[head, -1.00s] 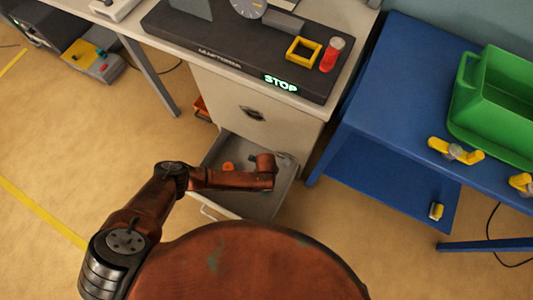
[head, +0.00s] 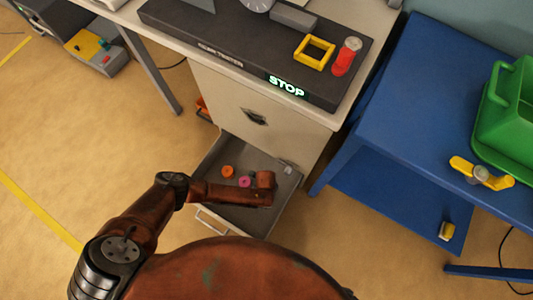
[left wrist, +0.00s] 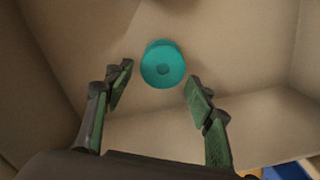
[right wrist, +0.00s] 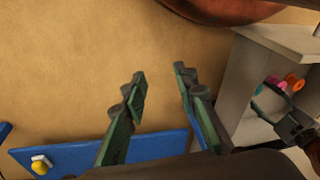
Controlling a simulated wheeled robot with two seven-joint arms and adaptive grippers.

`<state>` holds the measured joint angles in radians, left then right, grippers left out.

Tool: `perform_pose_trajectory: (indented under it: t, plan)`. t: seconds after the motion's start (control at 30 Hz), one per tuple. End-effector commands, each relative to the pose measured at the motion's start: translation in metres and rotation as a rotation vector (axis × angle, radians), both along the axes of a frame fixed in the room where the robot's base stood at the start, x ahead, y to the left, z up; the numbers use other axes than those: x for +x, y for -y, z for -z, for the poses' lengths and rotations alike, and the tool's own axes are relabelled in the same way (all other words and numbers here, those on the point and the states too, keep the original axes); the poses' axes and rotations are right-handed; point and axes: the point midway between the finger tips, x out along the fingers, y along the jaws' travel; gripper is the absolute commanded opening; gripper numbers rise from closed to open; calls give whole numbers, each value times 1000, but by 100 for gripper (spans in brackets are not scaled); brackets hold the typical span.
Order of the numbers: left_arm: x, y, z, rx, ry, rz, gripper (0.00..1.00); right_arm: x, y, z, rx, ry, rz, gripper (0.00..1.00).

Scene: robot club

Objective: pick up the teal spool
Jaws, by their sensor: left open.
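The teal spool (left wrist: 163,66) lies in a pale, box-like drawer in the left wrist view. My left gripper (left wrist: 158,78) is open, with the spool ahead between its green-padded fingertips and not gripped. In the head view, the end of my left arm (head: 264,182) is over the open drawer (head: 222,218); its fingers are hidden. A small teal patch beside the arm there is too small to be sure of. My right gripper (right wrist: 159,75) is open and empty above the floor in the right wrist view.
An orange spool (head: 228,172) and a magenta spool (head: 244,182) lie in the drawer near my left arm. The desk (head: 245,95) stands above it. A blue table (head: 400,110) with a green crate (head: 505,125) stands to the right.

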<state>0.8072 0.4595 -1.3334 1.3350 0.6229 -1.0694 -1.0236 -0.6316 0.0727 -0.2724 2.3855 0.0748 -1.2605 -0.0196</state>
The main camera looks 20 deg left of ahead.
Motion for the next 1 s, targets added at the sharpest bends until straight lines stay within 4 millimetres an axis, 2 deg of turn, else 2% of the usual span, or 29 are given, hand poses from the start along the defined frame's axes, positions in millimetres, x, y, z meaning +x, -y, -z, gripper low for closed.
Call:
perform_pose_trajectory:
  t: [0.2, 0.4, 0.77, 1.0]
  plan:
    - [1, -1, 28, 1, -6, 0, 50, 23, -20, 35, 55, 107, 8, 27]
    - [2, -1, 45, 1, -4, 0, 50, 42, -35, 53, 98, 203, 23, 27]
    - [4, -1, 47, 1, -1, 0, 50, 50, -39, 54, 110, 238, 31, 27]
    - [4, -1, 47, 1, -1, 0, 35, 50, -39, 54, 110, 238, 31, 27]
